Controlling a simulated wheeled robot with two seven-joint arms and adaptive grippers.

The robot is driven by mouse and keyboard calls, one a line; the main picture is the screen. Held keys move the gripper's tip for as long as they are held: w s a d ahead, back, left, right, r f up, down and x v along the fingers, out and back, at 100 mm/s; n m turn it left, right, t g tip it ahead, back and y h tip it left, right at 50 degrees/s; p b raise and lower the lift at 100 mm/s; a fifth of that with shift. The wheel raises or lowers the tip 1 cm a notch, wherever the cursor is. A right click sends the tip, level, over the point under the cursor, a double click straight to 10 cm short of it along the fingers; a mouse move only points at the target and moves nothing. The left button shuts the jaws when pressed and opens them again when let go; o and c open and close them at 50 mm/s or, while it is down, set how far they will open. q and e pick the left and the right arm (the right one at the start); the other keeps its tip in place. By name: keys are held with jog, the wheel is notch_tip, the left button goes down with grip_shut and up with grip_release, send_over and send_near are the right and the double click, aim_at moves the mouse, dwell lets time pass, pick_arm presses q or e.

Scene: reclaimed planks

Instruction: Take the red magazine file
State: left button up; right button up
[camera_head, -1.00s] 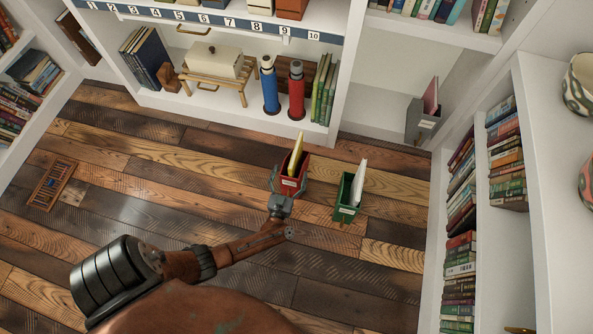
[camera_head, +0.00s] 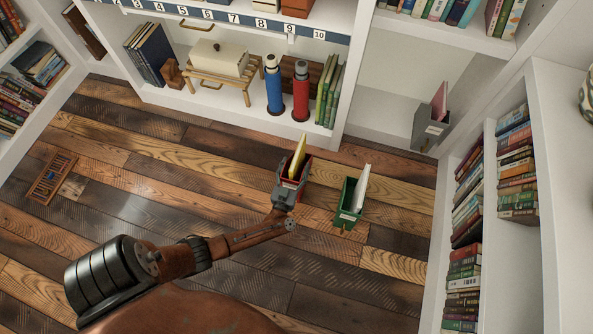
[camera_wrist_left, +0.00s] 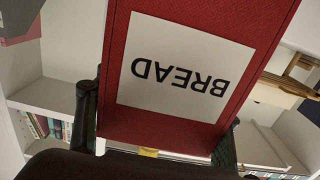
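The red magazine file (camera_head: 303,170) stands on the plank floor with a yellow item upright in it. In the left wrist view its red front (camera_wrist_left: 115,70) fills the middle, with a white label reading "BREAD" upside down. My left gripper (camera_head: 287,187) is at the near end of the file. Its fingers straddle the file, one at each side, close to its walls; firm contact cannot be made out. The file's lower part is hidden behind the gripper. My right gripper is not in view.
A green magazine file (camera_head: 350,208) with white contents stands just right of the red one. A grey file (camera_head: 427,130) sits on the low shelf behind right. Bookcases border the floor. A wooden framed object (camera_head: 50,178) lies at left; the floor between is clear.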

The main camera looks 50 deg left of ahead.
pick_arm(q)
jog(key=c, duration=1.2)
jog(key=shift+r, duration=0.1)
jog(key=shift+c, duration=0.9)
jog(key=shift+r, duration=0.1)
